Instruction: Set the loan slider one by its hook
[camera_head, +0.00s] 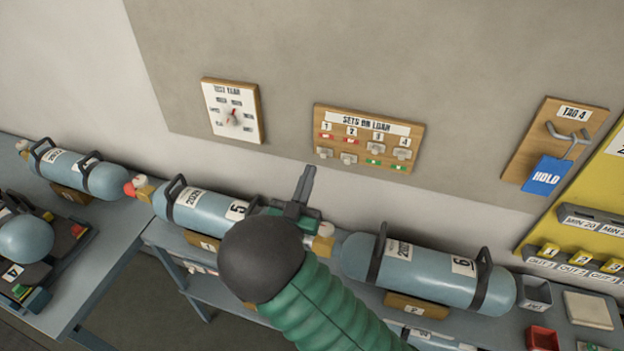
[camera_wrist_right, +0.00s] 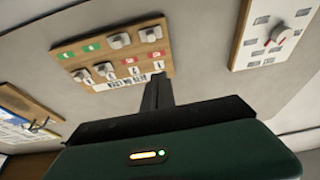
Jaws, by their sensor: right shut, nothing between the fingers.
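The wooden SETS ON LOAN board (camera_head: 368,113) is on the wall, with sliders numbered 1 to 4. Slider one's grey knob (camera_head: 324,152) is low, with red showing above it. Slider 2 (camera_head: 348,158) is also low with red. Sliders 3 (camera_head: 378,149) and 4 (camera_head: 403,155) are high, with green below. A TAG 4 board (camera_head: 541,147) carries a metal hook (camera_head: 567,136) with a blue HOLD tag (camera_head: 545,177) hanging there. My right gripper (camera_head: 307,176) is shut and empty, below and left of slider one. The board appears inverted in the wrist view, with slider one's knob (camera_wrist_right: 146,34) beyond my fingers.
Blue cylinders (camera_head: 205,207) (camera_head: 425,272) lie in cradles on the bench below the board. A dial board (camera_head: 232,109) is on the wall to the left. A yellow panel (camera_head: 575,228) with numbered tags is at the right. The wall around the sliders is clear.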

